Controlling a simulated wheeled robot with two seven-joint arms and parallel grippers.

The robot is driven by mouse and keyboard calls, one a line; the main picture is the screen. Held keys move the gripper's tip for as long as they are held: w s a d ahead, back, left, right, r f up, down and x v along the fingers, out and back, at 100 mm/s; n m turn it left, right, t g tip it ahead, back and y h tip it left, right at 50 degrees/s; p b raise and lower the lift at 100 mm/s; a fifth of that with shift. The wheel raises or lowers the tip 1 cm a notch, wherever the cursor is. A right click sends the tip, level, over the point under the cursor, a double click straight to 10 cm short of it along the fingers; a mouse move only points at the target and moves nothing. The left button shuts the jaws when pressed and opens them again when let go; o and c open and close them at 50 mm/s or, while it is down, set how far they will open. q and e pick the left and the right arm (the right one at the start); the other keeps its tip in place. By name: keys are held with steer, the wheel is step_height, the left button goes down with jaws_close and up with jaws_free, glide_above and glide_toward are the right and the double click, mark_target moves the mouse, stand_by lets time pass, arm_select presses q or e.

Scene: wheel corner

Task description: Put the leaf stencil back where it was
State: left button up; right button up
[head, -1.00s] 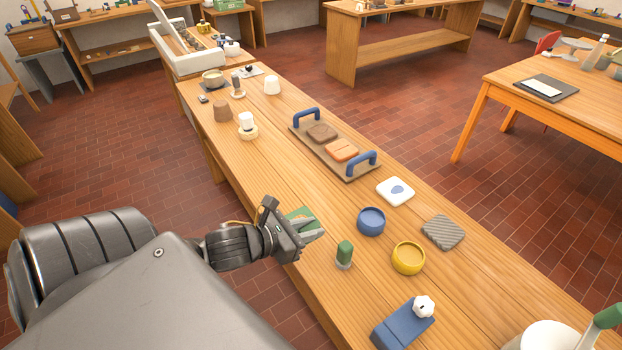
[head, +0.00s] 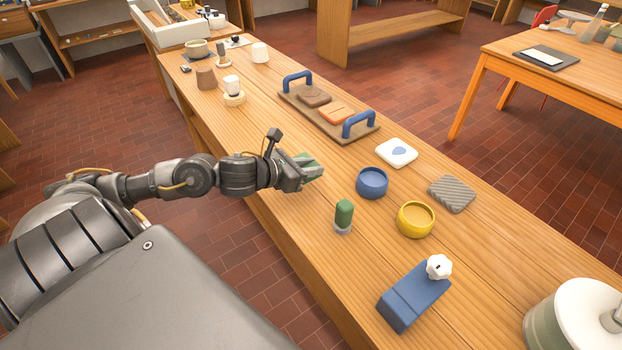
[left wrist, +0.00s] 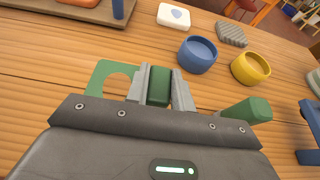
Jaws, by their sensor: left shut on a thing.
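The leaf stencil (head: 313,168) looks like a thin green plate with a cut-out. In the left wrist view, the plate (left wrist: 98,77) sticks out to the left of the fingers, with wood showing through its opening. My left gripper (head: 296,176) is shut on the stencil's thick green grip (left wrist: 159,86), over the near side of the long bench. I cannot tell whether the plate touches the wood. Part of the stencil is hidden by the fingers. A white tile with a blue drop-shaped mark (head: 397,153) lies farther right. My right gripper is not in view.
On the bench (head: 300,225) stand a green-topped stamp-like piece (head: 344,214), a blue bowl (head: 372,184), a yellow bowl (head: 415,220), a grey ribbed pad (head: 452,194) and a blue block (head: 412,297). A tray with blue handles (head: 318,115) lies behind. Bare wood lies left of the gripper.

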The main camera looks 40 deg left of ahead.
mark_target(310, 187)
arm_select(q)
steer(key=shift+w+a+f, duration=0.3)
steer(key=shift+w+f, duration=0.3)
steer(key=shift+f, duration=0.3)
step_height(310, 187, down, 3)
steer(key=shift+w, duration=0.15)
steer(key=shift+f, duration=0.1)
steer(key=shift+f, duration=0.2)
steer(key=o, duration=1)
steer(key=shift+r, duration=0.1)
